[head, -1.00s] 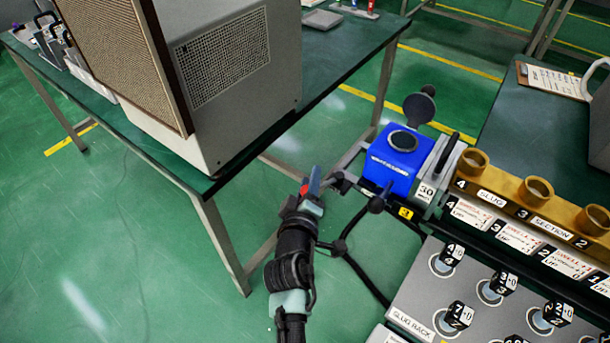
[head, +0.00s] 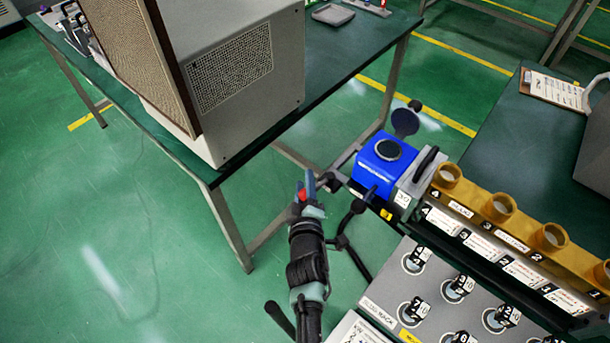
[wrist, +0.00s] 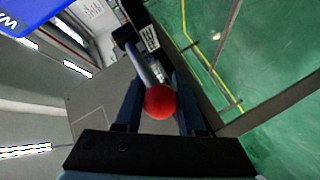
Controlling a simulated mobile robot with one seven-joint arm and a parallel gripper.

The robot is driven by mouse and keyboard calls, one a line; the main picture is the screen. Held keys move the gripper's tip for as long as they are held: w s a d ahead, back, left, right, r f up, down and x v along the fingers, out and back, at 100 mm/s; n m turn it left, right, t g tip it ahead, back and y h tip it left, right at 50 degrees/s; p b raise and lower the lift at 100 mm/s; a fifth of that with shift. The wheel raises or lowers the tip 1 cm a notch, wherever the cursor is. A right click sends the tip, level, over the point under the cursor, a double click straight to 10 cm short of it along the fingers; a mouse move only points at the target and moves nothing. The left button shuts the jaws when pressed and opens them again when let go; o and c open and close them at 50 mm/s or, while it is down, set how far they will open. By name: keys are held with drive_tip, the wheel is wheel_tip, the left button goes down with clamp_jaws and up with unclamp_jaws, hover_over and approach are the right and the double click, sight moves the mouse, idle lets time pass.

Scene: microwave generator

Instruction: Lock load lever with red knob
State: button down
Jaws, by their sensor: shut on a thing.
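The red knob (wrist: 160,102) is a round ball on the end of a grey metal lever (wrist: 147,68) in the wrist view. My gripper (wrist: 158,92) has its two dark fingers on either side of the knob, shut on it. In the head view, my gripper (head: 309,188) is left of the blue unit (head: 379,168), with a small bit of the red knob (head: 302,195) showing at its fingers. The lever is hidden there.
A green table (head: 345,50) carries a large grey cabinet (head: 240,90) at upper left. Open green floor (head: 130,230) lies left of my arm.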

drive_tip(key=shift+s+r+n+y+p, duration=0.2)
drive_tip(key=shift+n+y+p, duration=0.15)
drive_tip(key=shift+p, duration=0.8)
drive_tip(key=y+p, duration=0.1)
drive_tip(key=p, duration=0.1)
drive_tip(key=n+p, duration=0.1)
drive_tip(key=shift+s+d+y+p, duration=0.25)
drive_tip(key=shift+y+p, duration=0.1)
drive_tip(key=shift+s+d+f+n+g+y+p, duration=0.15)
drive_tip(key=shift+s+n+g+y+p, duration=0.15)
drive_tip(key=shift+n+y+p, duration=0.25)
drive_tip(key=shift+s+d+n+g+y+p, duration=0.1)
drive_tip(key=shift+s+n+g+y+p, duration=0.2)
drive_tip(key=shift+y, duration=0.45)
drive_tip(key=shift+s+d+n+y, duration=0.1)
drive_tip(key=shift+d+n+y, duration=0.05)
drive_tip(key=shift+n+y, duration=0.6)
drive_tip(key=shift+s+g, duration=0.1)
drive_tip(key=shift+g, duration=0.2)
drive_tip(key=c, duration=0.5)
unclamp_jaws()
